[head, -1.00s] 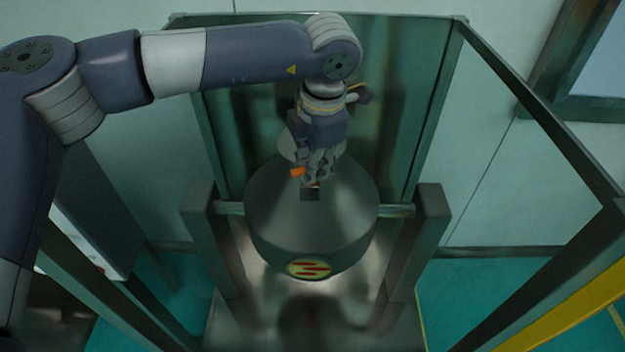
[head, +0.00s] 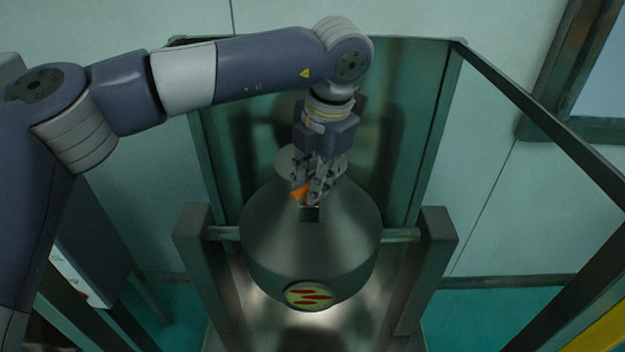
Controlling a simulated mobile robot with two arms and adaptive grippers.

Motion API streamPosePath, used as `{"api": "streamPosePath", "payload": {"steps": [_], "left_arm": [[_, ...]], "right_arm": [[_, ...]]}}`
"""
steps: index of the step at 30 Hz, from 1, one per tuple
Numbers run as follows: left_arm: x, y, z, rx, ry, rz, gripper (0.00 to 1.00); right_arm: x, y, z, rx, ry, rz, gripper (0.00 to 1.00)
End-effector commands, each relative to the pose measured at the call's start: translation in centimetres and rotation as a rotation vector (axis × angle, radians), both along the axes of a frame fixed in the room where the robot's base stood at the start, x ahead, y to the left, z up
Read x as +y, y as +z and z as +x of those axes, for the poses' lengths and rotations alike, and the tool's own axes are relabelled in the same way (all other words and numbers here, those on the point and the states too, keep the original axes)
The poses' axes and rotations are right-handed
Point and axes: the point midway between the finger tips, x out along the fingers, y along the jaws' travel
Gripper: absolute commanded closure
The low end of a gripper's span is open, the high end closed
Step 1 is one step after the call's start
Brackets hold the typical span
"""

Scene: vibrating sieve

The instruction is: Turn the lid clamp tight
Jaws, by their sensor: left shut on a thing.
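The vessel (head: 310,250) is a grey metal drum with a domed top, hung between two posts, with a yellow and red round mark (head: 309,295) on its front. Its pale round lid (head: 285,160) shows at the top, partly behind my gripper. My left gripper (head: 311,194) reaches down from above and is shut on the orange clamp handle (head: 299,192) at the front of the lid. A small dark block (head: 310,213) sits just below the fingertips. The fingers hide part of the clamp. My right gripper is not in view.
Two grey posts stand left (head: 205,265) and right (head: 425,265) of the vessel. A metal frame with a green panel (head: 395,130) stands behind it. A frame bar (head: 540,120) slants down at the right. A grey cabinet (head: 90,235) stands at the left.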

Motion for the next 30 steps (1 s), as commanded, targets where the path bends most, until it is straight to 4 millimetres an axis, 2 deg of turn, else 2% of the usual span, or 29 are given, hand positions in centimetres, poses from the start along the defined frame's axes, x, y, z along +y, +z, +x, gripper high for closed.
{"api": "streamPosePath", "payload": {"steps": [3,4,6,15,19,23,30], "left_arm": [[-0.1,0.2,0.1,-0.003,-0.001,-0.002,1.0],[-0.1,0.2,0.1,-0.003,-0.001,-0.002,0.72],[-0.1,0.2,0.1,-0.003,-0.001,-0.002,0.6],[0.0,0.1,0.0,-0.002,-0.001,-0.001,0.6],[-0.2,0.9,0.0,-0.004,-0.002,-0.001,0.6],[-0.5,3.0,-0.3,-0.005,-0.002,-0.002,0.6],[-1.2,8.1,-1.0,-0.006,-0.001,-0.001,0.6]], "right_arm": [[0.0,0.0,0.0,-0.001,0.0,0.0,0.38],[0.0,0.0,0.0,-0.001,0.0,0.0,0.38],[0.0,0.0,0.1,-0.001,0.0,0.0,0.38],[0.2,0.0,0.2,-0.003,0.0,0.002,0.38],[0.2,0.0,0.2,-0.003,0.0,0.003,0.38],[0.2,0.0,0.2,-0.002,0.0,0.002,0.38],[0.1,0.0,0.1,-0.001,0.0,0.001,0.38]]}}
